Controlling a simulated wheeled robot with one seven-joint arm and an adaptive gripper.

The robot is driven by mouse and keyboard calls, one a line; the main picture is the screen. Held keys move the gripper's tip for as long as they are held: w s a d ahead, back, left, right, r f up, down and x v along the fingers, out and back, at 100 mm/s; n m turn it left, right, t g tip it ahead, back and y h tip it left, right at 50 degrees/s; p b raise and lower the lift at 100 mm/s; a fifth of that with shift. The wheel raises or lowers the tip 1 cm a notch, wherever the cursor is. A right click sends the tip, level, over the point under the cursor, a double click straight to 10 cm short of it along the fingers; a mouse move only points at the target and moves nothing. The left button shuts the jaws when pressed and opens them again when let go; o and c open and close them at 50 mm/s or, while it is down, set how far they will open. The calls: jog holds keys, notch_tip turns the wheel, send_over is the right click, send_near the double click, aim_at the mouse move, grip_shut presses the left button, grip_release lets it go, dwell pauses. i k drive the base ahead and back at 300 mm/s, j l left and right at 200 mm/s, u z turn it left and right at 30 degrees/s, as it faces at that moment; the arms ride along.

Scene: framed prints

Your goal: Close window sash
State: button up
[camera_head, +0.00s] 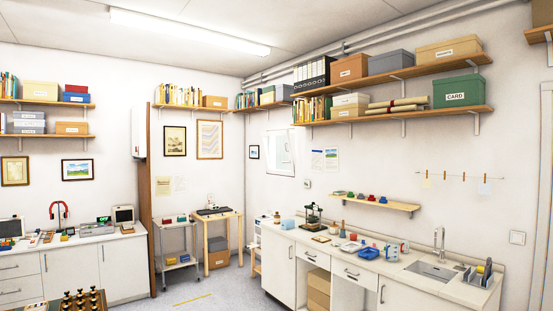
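A pale, white-framed pane (281,152) is on the back wall, under the long shelves and above the left end of the counter. It looks like a small window, but I cannot tell it for certain from a framed print. I cannot tell whether a sash in it is open or shut, and no handle can be made out. At the far right edge a white upright frame (546,140) is cut off by the picture, and I cannot tell if it belongs to a door or a window. My gripper is not in view.
A white counter (400,264) with a sink, tap and many small items runs along the right wall. A wooden table (228,216) and a trolley (178,264) stand in the corner. White cabinets (122,268) are at left.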

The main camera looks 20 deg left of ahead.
aim_at(291, 173)
jog(key=i+l+u, duration=0.1)
jog(key=i+l, duration=0.35)
jog(key=i, duration=0.15)
jog(key=i+u, duration=0.35)
jog(key=i+l+u, duration=0.1)
jog(key=i+u, duration=0.25)
jog(key=i+l+u, duration=0.2)
jog(key=i+u, duration=0.15)
jog(key=i+j+u, duration=0.15)
jog(key=i, duration=0.85)
jog(key=i+j+u, duration=0.15)
jog(key=i, duration=0.85)
jog(key=i+l+z, duration=0.15)
jog(key=i+z, duration=0.15)
jog(key=i, duration=0.85)
jog(key=i+j+z, duration=0.1)
jog(key=i+z, duration=0.25)
jog(key=i, duration=0.8)
jog(key=i+u, duration=0.2)
jog(key=i, duration=0.55)
jog(key=i+u, duration=0.15)
jog(key=i, duration=0.6)
jog(key=i+l+u, duration=0.2)
jog(key=i, duration=0.55)
